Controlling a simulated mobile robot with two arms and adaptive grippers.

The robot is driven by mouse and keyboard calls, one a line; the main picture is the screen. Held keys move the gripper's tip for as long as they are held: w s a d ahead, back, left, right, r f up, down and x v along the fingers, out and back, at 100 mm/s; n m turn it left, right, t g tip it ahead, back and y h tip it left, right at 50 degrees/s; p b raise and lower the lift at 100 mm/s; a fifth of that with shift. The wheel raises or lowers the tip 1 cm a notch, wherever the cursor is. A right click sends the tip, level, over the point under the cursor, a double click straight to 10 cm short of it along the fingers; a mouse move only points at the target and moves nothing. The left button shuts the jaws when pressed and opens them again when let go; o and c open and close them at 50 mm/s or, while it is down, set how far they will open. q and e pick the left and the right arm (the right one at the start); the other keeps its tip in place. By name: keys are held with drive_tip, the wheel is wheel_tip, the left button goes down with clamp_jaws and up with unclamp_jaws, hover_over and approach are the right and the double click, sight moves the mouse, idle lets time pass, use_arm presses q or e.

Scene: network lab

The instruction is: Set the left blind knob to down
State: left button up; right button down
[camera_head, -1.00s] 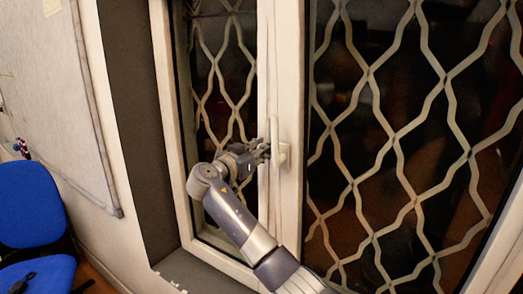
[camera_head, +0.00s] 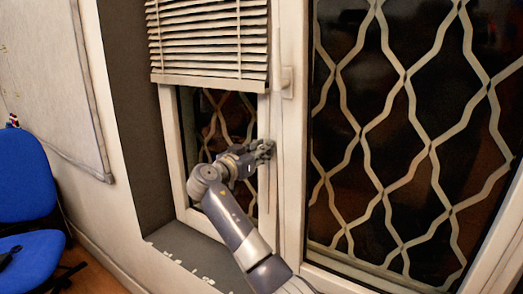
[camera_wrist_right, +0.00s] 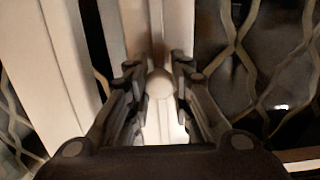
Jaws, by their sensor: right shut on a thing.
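The left blind (camera_head: 208,40), white and slatted, hangs over the upper part of the narrow left window pane. Its bottom rail (camera_head: 210,81) is well above the sill. My right gripper (camera_head: 266,150) is below the blind, at the white window post. In the wrist view, the pale round blind knob (camera_wrist_right: 159,83) sits between the fingers of my right gripper (camera_wrist_right: 158,90), which are shut on it. In the head view the knob is hidden by the fingers. My left gripper is not in view.
A white window handle (camera_head: 287,82) is on the post above my right gripper. A patterned metal grille (camera_head: 405,80) fills the right pane. A grey sill (camera_head: 190,247) lies below. A blue chair (camera_head: 25,185) and a whiteboard (camera_head: 55,85) are at the left.

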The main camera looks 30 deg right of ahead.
drive_tip(key=shift+f, duration=0.55)
drive_tip(key=c, duration=1.4)
unclamp_jaws()
drive_tip(key=shift+o, duration=0.2)
drive_tip(key=shift+r, duration=0.1)
drive_tip(key=v, duration=1.2)
drive_tip(key=shift+c, duration=0.2)
